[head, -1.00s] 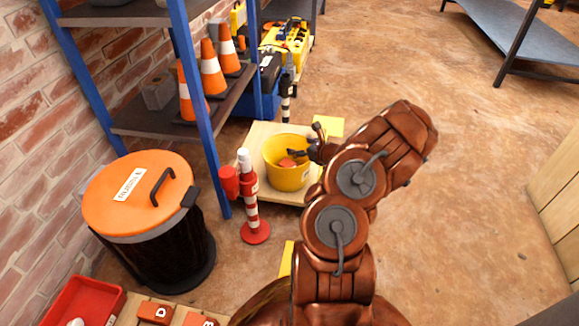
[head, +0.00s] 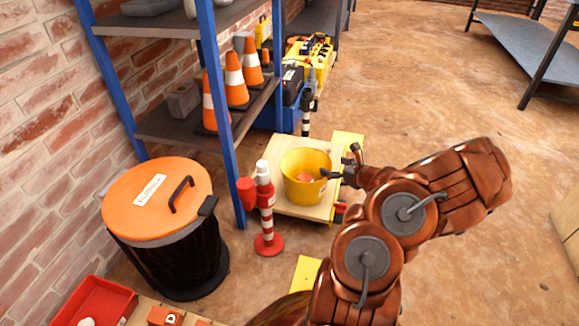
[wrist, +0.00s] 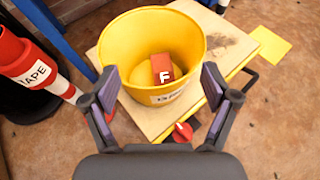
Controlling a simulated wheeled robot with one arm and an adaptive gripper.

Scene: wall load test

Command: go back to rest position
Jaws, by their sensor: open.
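My gripper (head: 341,166) is open and empty beside the right rim of a yellow bucket (head: 291,187) in the head view. In the wrist view my gripper (wrist: 167,99) shows its two fingers spread apart, with the bucket (wrist: 125,50) just beyond them. A red block marked F (wrist: 162,68) lies inside the bucket. The bucket stands on a low wooden platform (head: 281,148). A red thing lies below the gap between the fingers in the wrist view, too partly seen to name.
A red-and-white post (head: 267,215) stands left of the platform. A black bin with an orange lid (head: 130,205) and a blue-framed shelf with traffic cones (head: 235,80) line the brick wall. A red tray (head: 90,305) is at the lower left. Open floor (head: 430,90) lies to the right.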

